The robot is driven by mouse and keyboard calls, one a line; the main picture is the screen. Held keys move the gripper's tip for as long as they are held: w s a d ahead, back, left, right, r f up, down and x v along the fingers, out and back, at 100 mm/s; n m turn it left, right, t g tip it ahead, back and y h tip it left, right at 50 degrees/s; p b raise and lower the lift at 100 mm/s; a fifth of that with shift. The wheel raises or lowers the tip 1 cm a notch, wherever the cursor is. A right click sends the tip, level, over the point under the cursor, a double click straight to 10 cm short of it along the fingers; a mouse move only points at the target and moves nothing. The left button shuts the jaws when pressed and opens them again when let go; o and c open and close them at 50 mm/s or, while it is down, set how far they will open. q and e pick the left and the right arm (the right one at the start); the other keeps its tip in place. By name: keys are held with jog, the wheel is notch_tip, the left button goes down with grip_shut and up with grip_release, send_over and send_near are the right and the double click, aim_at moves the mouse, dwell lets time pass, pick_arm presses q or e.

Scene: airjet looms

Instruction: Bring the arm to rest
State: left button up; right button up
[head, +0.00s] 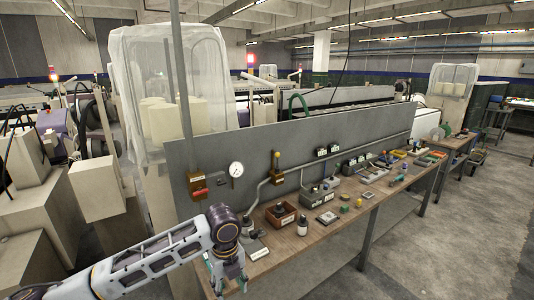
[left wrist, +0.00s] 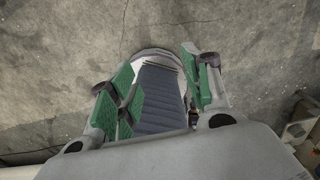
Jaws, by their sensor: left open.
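My left arm comes in from the lower left in the head view, grey and white with dark joints. My left gripper (head: 232,284) hangs downward at the near left end of the wooden workbench (head: 287,247), close to its front edge. I cannot tell whether it touches the bench. In the left wrist view the gripper (left wrist: 165,85) has its green-padded fingers spread apart, with nothing held between them. A dark ribbed shape with a pale rounded rim shows between the fingers, and cracked concrete floor lies beyond. My right gripper is not in view.
A grey panel (head: 290,150) with a gauge (head: 236,169) and a red-handled box (head: 199,187) stands behind. Clear concrete floor (head: 450,240) lies to the right.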

pick_arm(q)
jog(key=w+f+n+t+h, duration=0.1)
jog(key=w+f+n, duration=0.4)
jog(key=f, duration=0.5)
jog(key=w+f+n+t+h, duration=0.1)
jog(key=w+f+n+h, duration=0.1)
jog(key=w+f+n, duration=0.55)
jog(key=s+a+f+n+t+y, duration=0.1)
jog(key=s+a+f+n, duration=0.25)
jog(key=f, duration=0.75)
jog(key=s+a+f+n, duration=0.2)
jog(key=s+a+f, duration=0.25)
jog(key=f, duration=0.65)
jog(key=s+a+f+n+y+b, duration=0.1)
jog(key=s+a+f+n, duration=0.2)
jog(key=s+f, duration=0.7)
jog(key=s+a+f+n, duration=0.2)
jog(key=s+a+f, duration=0.2)
jog(key=s+f, duration=0.6)
jog(key=s+f+n+g, duration=0.1)
jog(key=s+f+n, duration=0.1)
jog(key=s, duration=1.2)
jog(key=s+a+f+n+g+y, duration=0.1)
jog(key=s+f, duration=0.3)
jog(key=s, duration=1)
jog(key=shift+f+n, duration=0.4)
